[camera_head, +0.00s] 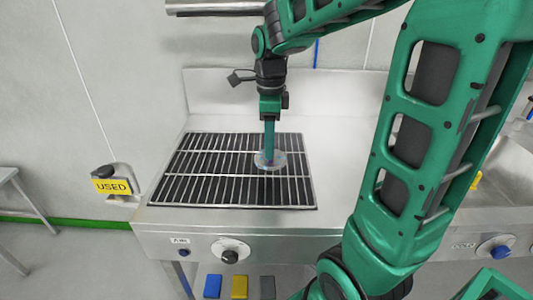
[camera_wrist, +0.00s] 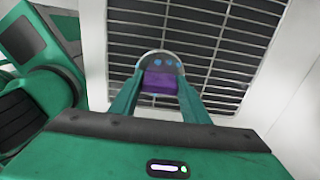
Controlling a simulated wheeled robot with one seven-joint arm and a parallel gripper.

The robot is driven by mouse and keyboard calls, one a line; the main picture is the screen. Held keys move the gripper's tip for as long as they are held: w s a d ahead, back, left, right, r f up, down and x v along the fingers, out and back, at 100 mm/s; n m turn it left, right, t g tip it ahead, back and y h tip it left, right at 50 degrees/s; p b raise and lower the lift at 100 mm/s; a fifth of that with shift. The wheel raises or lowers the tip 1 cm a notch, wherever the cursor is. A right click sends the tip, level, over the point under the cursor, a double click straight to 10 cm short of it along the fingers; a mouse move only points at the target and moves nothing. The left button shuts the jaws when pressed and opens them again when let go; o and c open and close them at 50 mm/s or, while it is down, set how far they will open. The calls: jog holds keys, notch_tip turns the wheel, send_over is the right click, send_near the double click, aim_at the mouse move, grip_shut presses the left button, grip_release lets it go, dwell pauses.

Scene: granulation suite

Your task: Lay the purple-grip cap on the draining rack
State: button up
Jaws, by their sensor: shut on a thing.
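The cap is a clear round disc with a purple grip. It shows in the head view (camera_head: 270,161) at the right part of the draining rack and in the wrist view (camera_wrist: 160,84) between my fingertips. My gripper (camera_head: 269,150) points straight down and is shut on the purple grip. The draining rack (camera_head: 200,178) is a dark recess with metal bars set in the steel counter. The cap is at or just above the bars; I cannot tell whether it touches them. My fingers hide part of the grip.
A yellow "USED" sign (camera_head: 112,186) stands off the counter's left end. A round knob (camera_head: 230,250) is on the counter front. Blue, yellow and grey blocks (camera_head: 239,287) lie below. A sink basin (camera_head: 505,165) is at the right. The rack's left part is bare.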

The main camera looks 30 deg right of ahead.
aim_at(280, 159)
jog(key=shift+w+d+f, duration=0.3)
jog(key=shift+w+f, duration=0.1)
jog(key=shift+f, duration=1.9)
jog(key=shift+s, duration=0.1)
jog(key=o, duration=1.3)
jog(key=shift+f, duration=0.1)
